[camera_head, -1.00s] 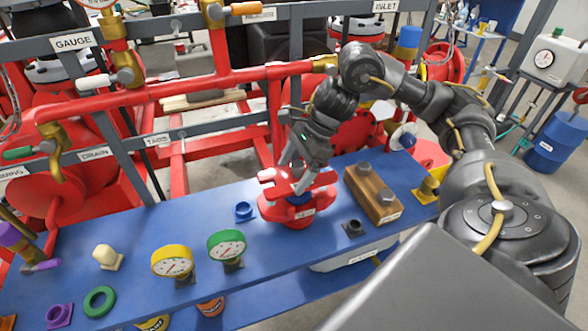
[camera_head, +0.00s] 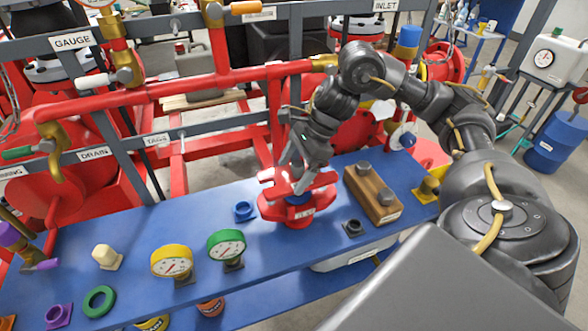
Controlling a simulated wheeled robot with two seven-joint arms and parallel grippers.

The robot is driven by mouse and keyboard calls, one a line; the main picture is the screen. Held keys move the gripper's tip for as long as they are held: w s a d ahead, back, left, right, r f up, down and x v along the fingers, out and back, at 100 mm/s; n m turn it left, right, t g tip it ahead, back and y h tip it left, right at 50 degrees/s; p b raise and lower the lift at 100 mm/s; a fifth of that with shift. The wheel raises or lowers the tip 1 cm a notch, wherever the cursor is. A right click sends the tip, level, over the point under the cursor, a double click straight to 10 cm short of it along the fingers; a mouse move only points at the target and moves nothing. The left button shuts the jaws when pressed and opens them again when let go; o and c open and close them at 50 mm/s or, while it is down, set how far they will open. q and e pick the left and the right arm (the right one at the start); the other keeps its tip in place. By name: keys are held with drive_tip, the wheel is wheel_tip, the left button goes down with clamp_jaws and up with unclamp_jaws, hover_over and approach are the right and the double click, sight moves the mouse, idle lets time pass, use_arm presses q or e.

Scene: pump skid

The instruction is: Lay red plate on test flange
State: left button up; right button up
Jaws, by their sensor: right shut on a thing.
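The red plate (camera_head: 318,181) is in my right gripper (camera_head: 298,186), just over the red test flange (camera_head: 287,211) on the blue bench. The gripper points down and is shut on the plate. The plate lies roughly level, and its lower edge is close to the flange. I cannot tell whether they touch, because the gripper hides part of both. The flange has a small white label on its front. My left gripper is not in the picture.
A wooden block (camera_head: 372,194) with dark bolts stands right of the flange. A blue cap (camera_head: 243,211) sits left of it and a black fitting (camera_head: 353,228) in front right. Green (camera_head: 227,245) and yellow (camera_head: 172,262) gauges stand at front left. Red pipes (camera_head: 190,85) run behind the bench.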

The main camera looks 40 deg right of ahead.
sight(294, 181)
drive_tip(key=shift+f+b, duration=1.8)
drive_tip(key=shift+f, duration=0.1)
idle(0.5)
drive_tip(key=o, duration=1.3)
drive_tip(key=shift+s, duration=0.15)
drive_tip(key=p+v, duration=0.2)
drive_tip(key=v, duration=0.7)
drive_tip(key=shift+r, duration=0.3)
drive_tip(key=shift+s+d+r+p, duration=0.15)
drive_tip(key=shift+d+r+p, duration=0.3)
drive_tip(key=shift+r, duration=0.1)
